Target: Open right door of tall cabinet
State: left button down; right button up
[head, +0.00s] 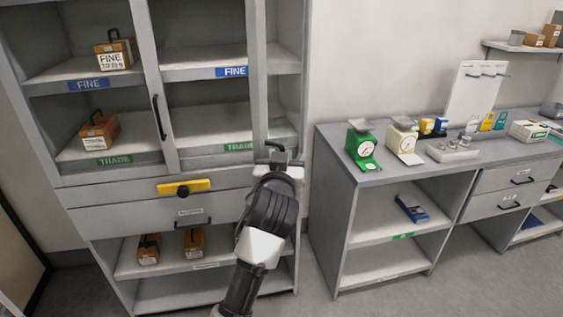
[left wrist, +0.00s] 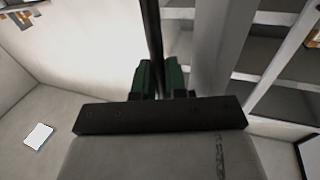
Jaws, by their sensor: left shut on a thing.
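The tall grey cabinet (head: 222,175) stands at left in the head view. Its right door (head: 255,75) stands partly open, its upright frame near the cabinet's right side, with shelves showing behind and beside it. My left gripper (head: 278,156) is at the lower part of this door frame. In the left wrist view its green-padded fingers (left wrist: 160,80) are shut on a thin black upright bar, the door handle (left wrist: 152,30), with the grey door frame (left wrist: 212,50) beside it. The left door's black handle (head: 159,117) is free and that door looks closed. My right gripper is out of view.
A yellow plate with a black knob (head: 184,188) is on the cabinet front, above a drawer. Boxed weights (head: 116,50) sit on the shelves. A grey counter (head: 345,170) with a green scale (head: 361,146) and a white scale (head: 403,140) stands at right.

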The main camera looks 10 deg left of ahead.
pick_arm(q)
jog(key=shift+d+r, duration=0.15)
jog(key=shift+r, duration=0.05)
jog(key=c, duration=1.4)
grip_release()
jog(key=shift+o, duration=1.1)
jog(key=shift+w+f, duration=0.15)
jog(key=shift+w, duration=0.1)
jog(key=shift+s, duration=0.1)
